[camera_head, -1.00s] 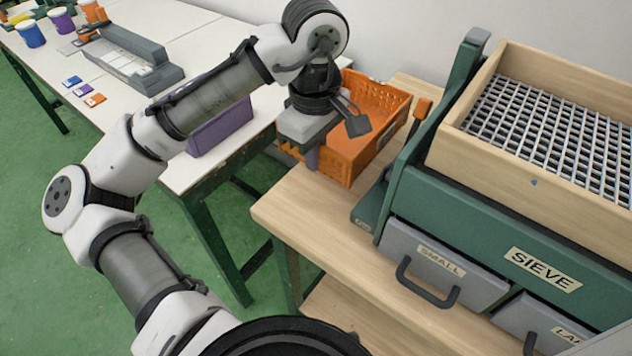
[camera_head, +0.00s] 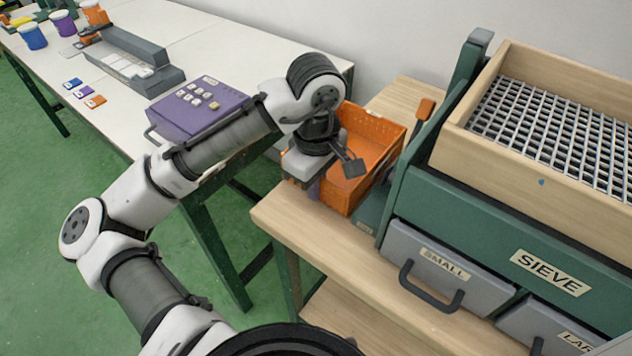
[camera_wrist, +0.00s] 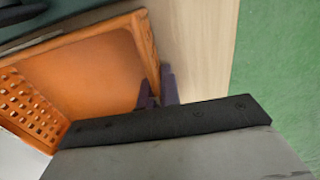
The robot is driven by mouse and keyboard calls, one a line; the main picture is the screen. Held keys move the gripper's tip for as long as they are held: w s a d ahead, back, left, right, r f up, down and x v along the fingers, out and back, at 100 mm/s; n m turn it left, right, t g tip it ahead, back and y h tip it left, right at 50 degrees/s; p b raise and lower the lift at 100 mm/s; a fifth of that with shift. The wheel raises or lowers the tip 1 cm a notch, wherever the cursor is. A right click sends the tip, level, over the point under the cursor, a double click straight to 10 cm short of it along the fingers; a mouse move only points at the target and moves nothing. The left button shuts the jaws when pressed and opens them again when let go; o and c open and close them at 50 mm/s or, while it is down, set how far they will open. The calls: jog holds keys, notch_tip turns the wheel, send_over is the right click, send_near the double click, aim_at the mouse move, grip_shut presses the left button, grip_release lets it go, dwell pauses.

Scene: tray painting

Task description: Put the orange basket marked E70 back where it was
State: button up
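The orange basket (camera_head: 366,188) is over the left end of the wooden bench (camera_head: 290,222), beside the green sieve stand; I cannot tell whether its bottom touches the wood. No E70 mark is readable. My gripper (camera_head: 313,188) is at the basket's near left side, pointing down. In the wrist view the purple fingers (camera_wrist: 158,92) sit on either side of the basket's rim, closed on its wall. The basket (camera_wrist: 95,72) also shows there, empty where I can see inside. The gripper body hides part of the basket.
The sieve stand (camera_head: 480,217) with its grey drawers (camera_head: 440,285) stands close to the basket's right. A white table (camera_head: 230,50) at left holds a purple box with buttons (camera_head: 203,108), a grey device (camera_head: 130,60), small coloured cards and jars. Bare wood lies behind the basket.

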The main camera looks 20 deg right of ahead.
jog(key=o, duration=0.4)
notch_tip(320, 180, up, 12)
jog(key=shift+r+p, duration=0.2)
jog(key=shift+p, duration=0.6)
